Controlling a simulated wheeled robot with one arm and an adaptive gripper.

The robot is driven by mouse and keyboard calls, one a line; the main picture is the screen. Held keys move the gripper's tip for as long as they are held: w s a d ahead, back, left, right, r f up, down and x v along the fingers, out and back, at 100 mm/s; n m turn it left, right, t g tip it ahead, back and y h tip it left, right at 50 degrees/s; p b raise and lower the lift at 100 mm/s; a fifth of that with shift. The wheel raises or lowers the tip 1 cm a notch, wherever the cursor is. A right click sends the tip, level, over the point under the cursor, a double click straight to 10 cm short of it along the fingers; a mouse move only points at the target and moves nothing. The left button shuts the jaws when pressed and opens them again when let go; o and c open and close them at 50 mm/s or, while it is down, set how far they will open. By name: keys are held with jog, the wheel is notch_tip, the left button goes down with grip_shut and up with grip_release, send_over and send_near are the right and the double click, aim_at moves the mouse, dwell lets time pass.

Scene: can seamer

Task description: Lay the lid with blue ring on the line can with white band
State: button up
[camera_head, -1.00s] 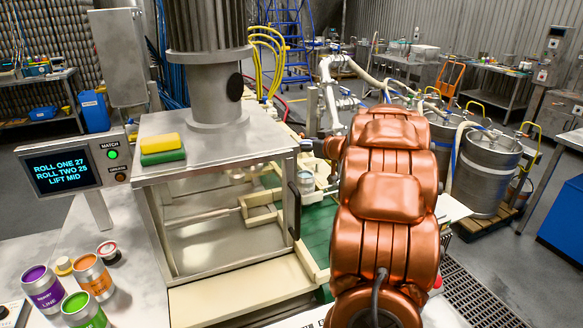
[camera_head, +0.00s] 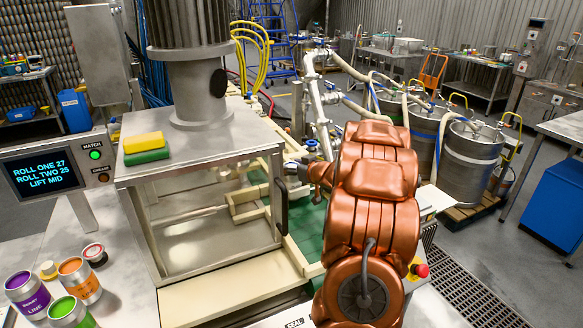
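My copper arm fills the middle right of the view. My gripper (camera_head: 301,167) is at its far end, small and dark beside the machine's door handle, and its fingers are too hidden to tell open from shut. A small silver shape next to it, behind the handle, may be a line can (camera_head: 292,180); its band cannot be made out. I cannot make out a lid with a blue ring. The conveyor with its green bed (camera_head: 306,232) runs beneath my arm.
The seamer (camera_head: 205,200) stands left of my arm, with yellow and green sponges (camera_head: 145,148) on top. Purple (camera_head: 27,292), orange (camera_head: 80,280) and green (camera_head: 70,312) cans stand front left by a red-ringed piece (camera_head: 94,254). Steel kegs (camera_head: 470,165) stand at right.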

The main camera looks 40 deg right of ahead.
jog(key=shift+f, duration=0.15)
jog(key=shift+f, duration=0.15)
jog(key=o, duration=0.7)
jog(key=shift+o, duration=0.2)
jog(key=shift+s+r, duration=0.2)
jog(key=shift+r, duration=0.05)
jog(key=b+v, duration=0.2)
jog(key=v, duration=0.9)
jog(key=shift+s+r, duration=0.15)
jog(key=shift+s, duration=0.1)
jog(key=shift+a, duration=0.2)
